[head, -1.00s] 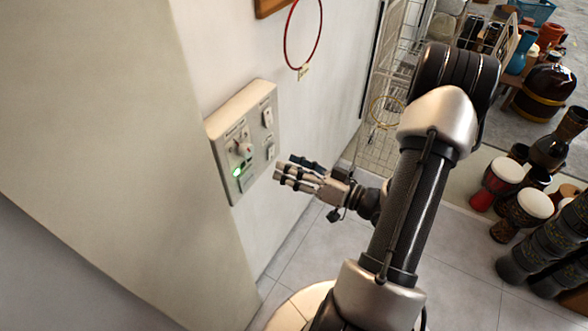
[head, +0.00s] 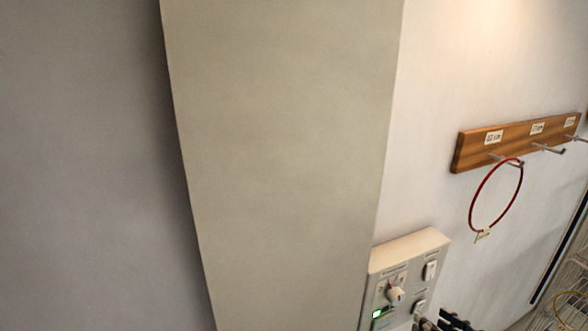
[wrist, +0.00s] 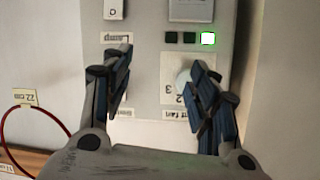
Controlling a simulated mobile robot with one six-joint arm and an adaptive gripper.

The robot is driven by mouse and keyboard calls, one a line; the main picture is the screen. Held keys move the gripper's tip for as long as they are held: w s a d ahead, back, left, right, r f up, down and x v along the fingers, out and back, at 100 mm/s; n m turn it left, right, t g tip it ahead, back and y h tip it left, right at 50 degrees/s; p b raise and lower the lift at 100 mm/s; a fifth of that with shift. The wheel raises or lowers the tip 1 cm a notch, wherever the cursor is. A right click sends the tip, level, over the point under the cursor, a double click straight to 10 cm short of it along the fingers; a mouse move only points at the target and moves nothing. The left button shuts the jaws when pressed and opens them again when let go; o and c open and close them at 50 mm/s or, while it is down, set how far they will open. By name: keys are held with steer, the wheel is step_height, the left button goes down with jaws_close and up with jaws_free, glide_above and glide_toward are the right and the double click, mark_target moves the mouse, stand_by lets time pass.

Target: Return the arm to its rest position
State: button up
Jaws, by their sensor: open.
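My gripper (wrist: 160,88) shows in the wrist view with its two dark-padded fingers spread apart and nothing between them. It points at a pale control panel (wrist: 146,60) on the wall, and the right finger overlaps a round knob (wrist: 183,76) in the picture. I cannot tell whether they touch. In the head view the panel (head: 408,262) is at the lower right, with a knob (head: 396,294), switches and a lit green lamp (head: 378,314). Only dark finger parts of my gripper (head: 455,322) show at the bottom edge there. The rest of my arm is out of view.
A wooden peg rail (head: 510,141) with labels and metal hooks is on the wall at right. A red ring (head: 496,196) with a tag hangs from it. A broad pale pillar (head: 285,160) stands left of the panel. A wire rack (head: 570,290) is at the lower right edge.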

steer(key=s+a+r+g+h+b, duration=0.1)
steer(key=a+r+g+h, duration=0.15)
steer(key=r+h, duration=0.2)
steer(key=s+a+r+g+h+b, duration=0.1)
steer(key=r+g+h, duration=0.2)
steer(key=r, duration=0.3)
steer(key=s+a+r+g+y, duration=0.1)
steer(key=s+a+g+y, duration=0.2)
steer(key=s+a, duration=1.4)
steer(key=shift+s+r+m+y, duration=0.3)
steer(key=shift+s+r+y, duration=0.05)
steer(key=shift+s+y, duration=0.1)
steer(key=shift+w+g, duration=0.1)
steer(key=shift+g, duration=0.15)
steer(key=shift+c, duration=0.3)
